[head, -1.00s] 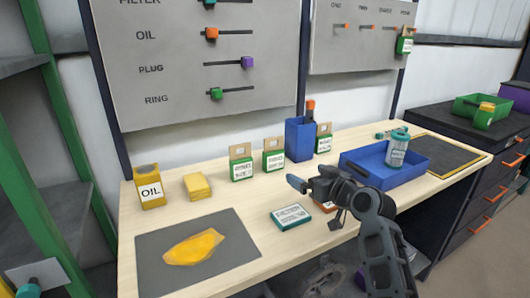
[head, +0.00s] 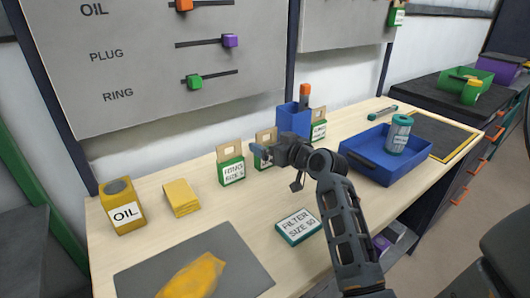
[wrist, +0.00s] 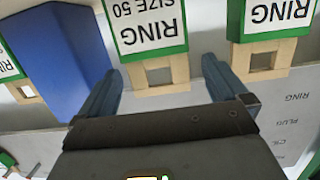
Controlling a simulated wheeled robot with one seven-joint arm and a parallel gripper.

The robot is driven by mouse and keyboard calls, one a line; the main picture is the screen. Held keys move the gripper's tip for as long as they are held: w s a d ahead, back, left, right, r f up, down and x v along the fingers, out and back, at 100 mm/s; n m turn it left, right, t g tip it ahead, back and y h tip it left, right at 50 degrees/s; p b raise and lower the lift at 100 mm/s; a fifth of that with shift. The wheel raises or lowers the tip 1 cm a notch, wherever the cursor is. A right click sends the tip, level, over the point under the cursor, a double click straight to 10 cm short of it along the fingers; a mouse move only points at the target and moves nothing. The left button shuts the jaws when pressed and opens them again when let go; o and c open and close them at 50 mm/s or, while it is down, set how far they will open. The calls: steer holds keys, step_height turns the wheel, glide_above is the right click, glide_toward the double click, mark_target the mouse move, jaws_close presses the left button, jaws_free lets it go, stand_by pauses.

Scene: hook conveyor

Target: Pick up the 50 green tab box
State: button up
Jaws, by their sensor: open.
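The 50 green tab box, a green and white carton reading RING SIZE 50 (wrist: 148,28) with a holed wooden tab, shows upside down in the wrist view. In the head view it is the middle carton (head: 266,135), partly hidden by my gripper (head: 262,154). In the wrist view my gripper (wrist: 160,80) is open, its two blue fingers apart on either side of the wooden tab. The tab lies between the finger lines near the tips. I cannot tell whether either finger touches it.
Similar green tab boxes stand to its left (head: 231,168) and right (head: 319,126). A blue upright bin (head: 294,122) is close on its right. A teal FILTER SIZE 50 box (head: 298,226) lies in front. A yellow OIL container (head: 122,207) and blue tray (head: 372,165) stand farther off.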

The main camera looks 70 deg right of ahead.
mark_target(265, 144)
steer(key=p+x, duration=0.1)
steer(key=x, duration=0.2)
steer(key=shift+w+d+r, duration=0.15)
steer(key=shift+w+d, duration=0.05)
steer(key=shift+d, duration=0.15)
steer(key=shift+w+d+f, duration=0.2)
steer(key=shift+w+d, duration=0.05)
steer(key=shift+w, duration=0.25)
steer(key=shift+c, duration=0.3)
steer(key=c, duration=0.9)
